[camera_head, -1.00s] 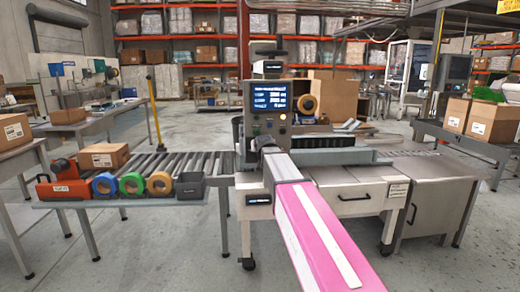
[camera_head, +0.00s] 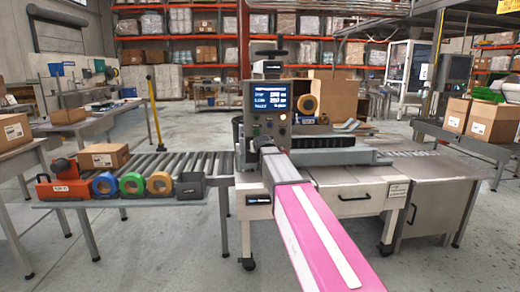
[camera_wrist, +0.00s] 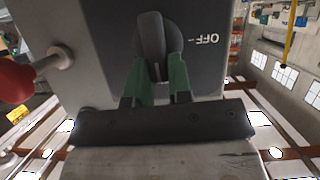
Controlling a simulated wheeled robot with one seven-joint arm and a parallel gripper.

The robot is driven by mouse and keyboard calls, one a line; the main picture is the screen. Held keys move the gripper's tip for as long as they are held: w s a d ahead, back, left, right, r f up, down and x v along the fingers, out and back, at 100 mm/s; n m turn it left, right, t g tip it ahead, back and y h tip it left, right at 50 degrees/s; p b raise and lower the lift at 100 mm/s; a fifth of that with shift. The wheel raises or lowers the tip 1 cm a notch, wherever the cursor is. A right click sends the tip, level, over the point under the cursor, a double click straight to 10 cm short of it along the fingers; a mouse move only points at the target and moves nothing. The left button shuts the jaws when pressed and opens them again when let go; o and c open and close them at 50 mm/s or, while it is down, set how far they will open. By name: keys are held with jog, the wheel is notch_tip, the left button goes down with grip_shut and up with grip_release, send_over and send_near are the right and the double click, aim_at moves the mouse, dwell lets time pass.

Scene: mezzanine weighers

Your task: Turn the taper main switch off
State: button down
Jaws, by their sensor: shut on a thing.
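The taper main switch is a dark rotary knob (camera_wrist: 152,38) on a grey panel in the wrist view. An upside-down "OFF" mark (camera_wrist: 207,39) is to its right. The knob's raised handle runs nearly up and down in the picture and does not point at that mark. My gripper (camera_wrist: 162,78) has its green fingers shut on the handle, one on each side. In the head view my gripper (camera_head: 262,148) is at the front of the taper's control box (camera_head: 249,128), below its lit screen (camera_head: 270,94). My arm hides the switch there.
A red mushroom button (camera_wrist: 14,80) sticks out left of the switch in the wrist view.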

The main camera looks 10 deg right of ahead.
jog(key=shift+a+f+n+t+h, duration=0.45)
jog(key=shift+n+h, duration=0.7)
jog(key=shift+n, duration=1)
jog(key=shift+a+f+n+t+h, duration=0.5)
jog(key=shift+n+h, duration=0.6)
jog(key=shift+n, duration=1.1)
jog(key=shift+a+f+n+t+h, duration=0.45)
jog(key=shift+n+h, duration=0.7)
jog(key=shift+n, duration=1)
jog(key=shift+d, duration=0.2)
jog(key=c, duration=1)
grip_release()
jog(key=shift+w, duration=0.1)
jog(key=shift+c, duration=0.2)
jog(key=v, duration=1.1)
